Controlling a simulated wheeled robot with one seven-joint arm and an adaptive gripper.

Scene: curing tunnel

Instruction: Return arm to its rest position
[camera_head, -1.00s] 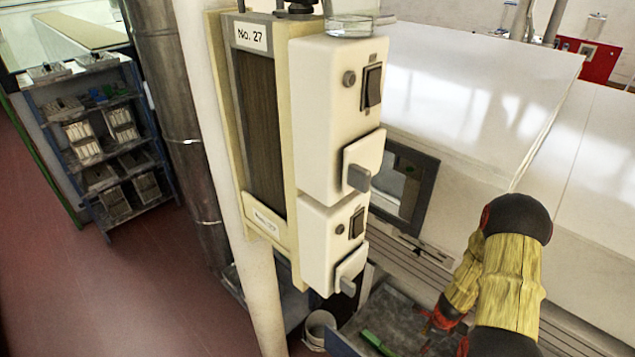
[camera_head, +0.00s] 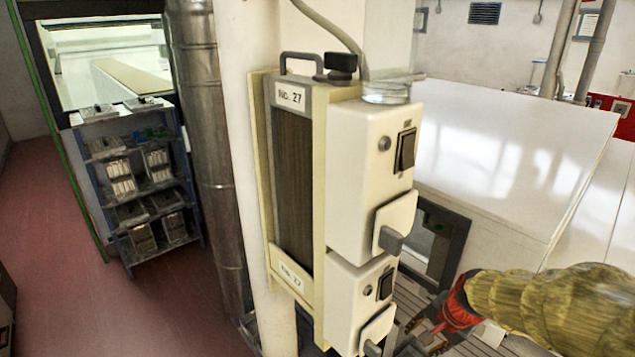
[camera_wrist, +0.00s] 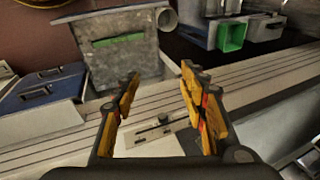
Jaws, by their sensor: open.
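My arm, in a yellow sleeve, reaches in from the right edge in the head view. My gripper (camera_head: 430,335) is low at the right of the white switch unit, partly hidden behind it and cut by the bottom edge. In the wrist view my gripper (camera_wrist: 160,90) has its two yellow-and-black fingers spread apart, with nothing between them. The fingers are over a ribbed grey bench surface (camera_wrist: 45,135) with a light plate and small slider (camera_wrist: 160,128) on it.
A white switch unit (camera_head: 355,220) labelled No. 27 stands close in front, left of my arm. A large white housing (camera_head: 510,150) is behind. A shelf rack (camera_head: 140,190) stands far left. A grey box (camera_wrist: 120,50) with a green strip and a blue case (camera_wrist: 40,100) lie beyond the fingers.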

